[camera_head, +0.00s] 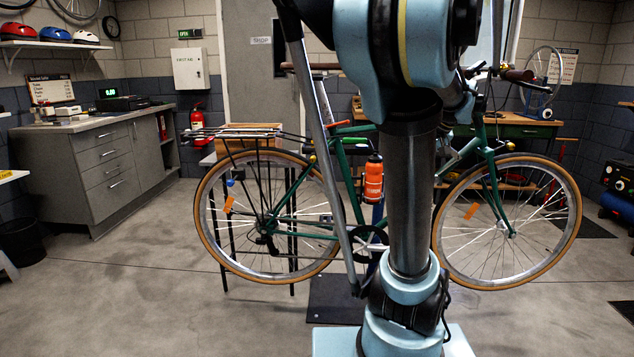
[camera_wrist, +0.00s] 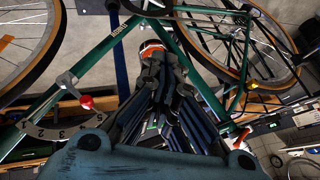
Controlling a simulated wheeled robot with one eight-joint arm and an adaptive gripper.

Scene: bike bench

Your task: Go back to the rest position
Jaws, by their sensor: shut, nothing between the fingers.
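My gripper (camera_wrist: 160,68) shows in the wrist view as dark linked fingers, closed together and empty. It points at the green bicycle, and the distance between them is hard to judge. The bicycle's green frame (camera_wrist: 99,60) runs across that view, upside down. In the head view the green bicycle (camera_head: 344,188) stands upright, raised on a stand. An orange bottle (camera_head: 373,180) sits on its frame, and part of an orange and white thing, probably this bottle, shows behind the fingertips in the wrist view. In the head view my raised arm covers the bicycle's middle and my gripper cannot be made out.
A green-fronted workbench (camera_head: 512,129) and a wooden crate (camera_head: 247,134) stand behind the bicycle. A grey cabinet (camera_head: 108,178) and a dark bin (camera_head: 21,240) are at the left. A red extinguisher (camera_head: 197,123) hangs by the door. The concrete floor at left front is clear.

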